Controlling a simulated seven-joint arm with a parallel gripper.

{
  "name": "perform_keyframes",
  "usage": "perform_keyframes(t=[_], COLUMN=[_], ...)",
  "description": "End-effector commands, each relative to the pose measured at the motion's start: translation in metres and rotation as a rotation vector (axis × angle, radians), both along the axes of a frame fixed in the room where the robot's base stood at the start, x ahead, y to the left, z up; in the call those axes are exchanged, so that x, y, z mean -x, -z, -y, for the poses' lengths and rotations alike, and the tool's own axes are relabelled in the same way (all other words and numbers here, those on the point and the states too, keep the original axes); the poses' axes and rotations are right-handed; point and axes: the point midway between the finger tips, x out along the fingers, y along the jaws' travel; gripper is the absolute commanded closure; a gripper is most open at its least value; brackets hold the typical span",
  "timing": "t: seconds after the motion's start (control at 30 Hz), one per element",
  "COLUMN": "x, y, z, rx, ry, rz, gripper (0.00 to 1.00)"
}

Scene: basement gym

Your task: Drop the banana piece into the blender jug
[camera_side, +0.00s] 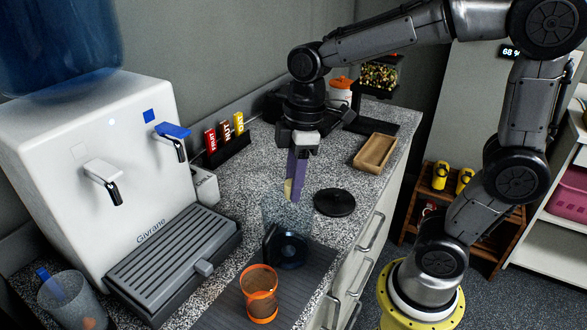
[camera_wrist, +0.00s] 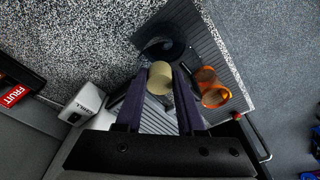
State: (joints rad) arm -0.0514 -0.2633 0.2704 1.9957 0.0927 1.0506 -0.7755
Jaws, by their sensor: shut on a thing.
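My gripper (camera_side: 292,192) points down over the counter, its purple fingers shut on a pale yellow banana piece (camera_side: 288,187). In the wrist view the banana piece (camera_wrist: 160,76) sits between the two fingertips (camera_wrist: 161,84). The blender jug (camera_side: 284,216) appears as a faint see-through shape below the fingertips, above a dark round base (camera_side: 288,250) on the ribbed mat. Its rim is hard to make out, so I cannot tell whether the piece is above or inside the opening. The dark base (camera_wrist: 160,45) also shows just beyond the piece in the wrist view.
An orange-tinted cup (camera_side: 260,292) stands on the dark mat (camera_side: 222,313) in front of the base. A black round lid (camera_side: 334,202) lies right of the jug. A white water dispenser (camera_side: 100,150) fills the left. A wooden tray (camera_side: 375,153) sits farther back.

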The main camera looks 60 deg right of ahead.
Motion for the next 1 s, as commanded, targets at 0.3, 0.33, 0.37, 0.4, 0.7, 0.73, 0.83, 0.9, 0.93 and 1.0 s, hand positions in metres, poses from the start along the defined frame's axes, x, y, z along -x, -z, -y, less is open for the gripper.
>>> perform_keyframes(t=[0.3,0.33,0.37,0.4,0.7,0.73,0.83,0.9,0.93,1.0], x=[0.0001,0.0001,0.0001,0.0001,0.0001,0.0001,0.0001,0.0001,0.0001,-0.0002], y=[0.0095,0.0095,0.0094,0.0094,0.0092,0.0092,0.0092,0.0092,0.0089,0.0067], z=[-0.0002,-0.0002,-0.0002,-0.0002,-0.0001,-0.0001,-0.0001,-0.0001,0.0,0.0001], rx=[0.0,0.0,0.0,0.0,0.0,0.0,0.0,0.0,0.0,0.0], ry=[-0.001,-0.001,-0.001,-0.001,-0.001,-0.001,-0.001,-0.001,-0.001,-0.001], rz=[0.0,0.0,0.0,0.0,0.0,0.0,0.0,0.0,0.0,0.001], gripper=[1.0,1.0,1.0,1.0,0.27,0.27,0.27,0.27,0.27,0.27])
